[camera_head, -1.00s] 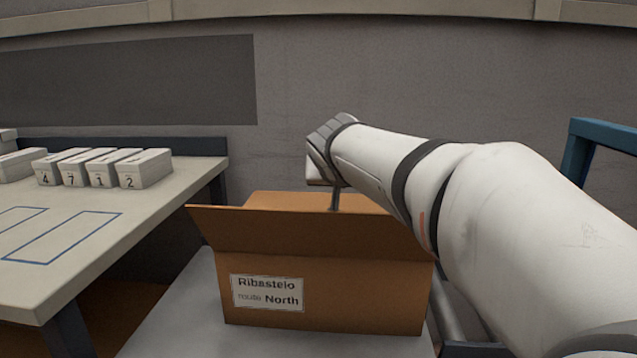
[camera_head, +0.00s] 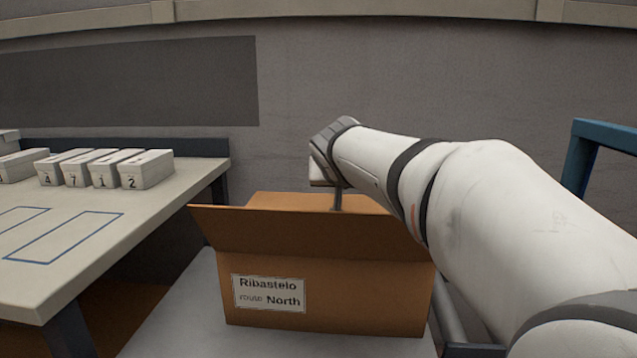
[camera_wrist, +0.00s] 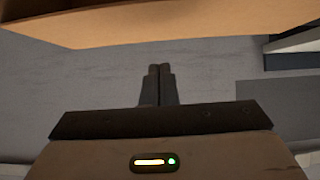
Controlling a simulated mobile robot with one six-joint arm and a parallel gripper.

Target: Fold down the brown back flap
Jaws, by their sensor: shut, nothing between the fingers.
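The brown cardboard box (camera_head: 365,305) stands in front of me in the head view, with a white label reading "Ribastelo" and "North". Its front flap (camera_head: 300,235) stands up and leans outward. The back flap (camera_head: 280,201) shows as a lighter brown strip above the front flap; its lower part is hidden. My gripper (camera_head: 337,204) points down at this strip, its tips partly hidden at the front flap's top edge. In the wrist view my gripper (camera_wrist: 159,70) is shut and empty, with a cardboard panel (camera_wrist: 150,28) just beyond the fingertips. I cannot tell whether they touch.
The box rests on a grey surface (camera_head: 175,325). A table (camera_head: 110,240) at the left holds several numbered white boxes (camera_head: 147,171) and blue outlines. A blue frame (camera_head: 582,155) stands at the right. A grey wall (camera_head: 450,85) is behind.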

